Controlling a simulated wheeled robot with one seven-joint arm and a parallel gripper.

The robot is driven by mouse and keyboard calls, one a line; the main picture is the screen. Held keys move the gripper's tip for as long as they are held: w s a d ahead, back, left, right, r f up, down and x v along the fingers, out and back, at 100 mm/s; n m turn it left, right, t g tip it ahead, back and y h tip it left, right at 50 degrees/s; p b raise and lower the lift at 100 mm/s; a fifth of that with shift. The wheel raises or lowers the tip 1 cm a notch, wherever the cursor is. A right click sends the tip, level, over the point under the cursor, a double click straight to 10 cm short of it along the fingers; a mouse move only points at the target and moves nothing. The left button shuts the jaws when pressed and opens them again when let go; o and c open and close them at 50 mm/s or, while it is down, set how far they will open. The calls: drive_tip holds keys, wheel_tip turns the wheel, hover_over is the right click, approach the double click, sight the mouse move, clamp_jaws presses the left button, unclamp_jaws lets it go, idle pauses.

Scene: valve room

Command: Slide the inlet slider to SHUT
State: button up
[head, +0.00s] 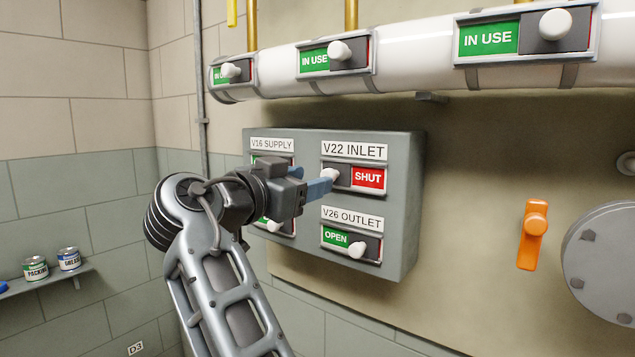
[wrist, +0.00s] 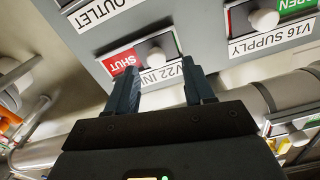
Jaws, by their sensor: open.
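The V22 INLET slider (head: 352,179) is on the grey panel, under its white label. Its white knob (head: 329,176) is at the left end of the track, and the red SHUT field (head: 368,178) shows to the right. In the wrist view the panel is upside down, and the inlet knob (wrist: 156,58) appears between and just beyond my fingertips, with red SHUT to its left. My gripper (head: 321,187) is open in front of the knob; its blue fingers overlap the knob's lower left. I cannot tell whether they touch it.
The same panel (head: 414,190) carries V16 SUPPLY (head: 271,145), partly hidden by my gripper, another partly hidden slider below it, and V26 OUTLET (head: 351,243) showing green OPEN. A white pipe (head: 420,55) with IN USE sliders runs above. An orange handle (head: 533,235) is at right.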

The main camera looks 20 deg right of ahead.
drive_tip(key=shift+v, duration=1.7)
wheel_tip(320, 180, down, 13)
drive_tip(key=d+n+t+y, duration=0.2)
drive_tip(key=n+y, duration=0.1)
drive_tip(key=n, duration=0.2)
drive_tip(key=s+d+f+n+y, duration=0.1)
drive_tip(key=s+f+n+y, duration=0.2)
drive_tip(key=s+f, duration=0.35)
drive_tip(key=s+d+f+n+t+y, duration=0.15)
drive_tip(key=s+f, duration=0.25)
drive_tip(key=f, duration=0.6)
drive_tip(key=s+d+f+n+y, duration=0.2)
drive_tip(key=s+f+n+y, duration=0.3)
drive_tip(key=f, duration=0.4)
drive_tip(key=s+d+f+y, duration=0.1)
drive_tip(key=s+f+y, duration=0.15)
drive_tip(key=s, duration=1.75)
drive_tip(key=s+d+r+m, duration=0.1)
drive_tip(key=s+d+r, duration=0.1)
drive_tip(key=s+r, duration=0.8)
drive_tip(key=shift+s+d+t, duration=0.25)
drive_tip(key=shift+s+t, duration=0.1)
drive_tip(key=shift+s, duration=2.35)
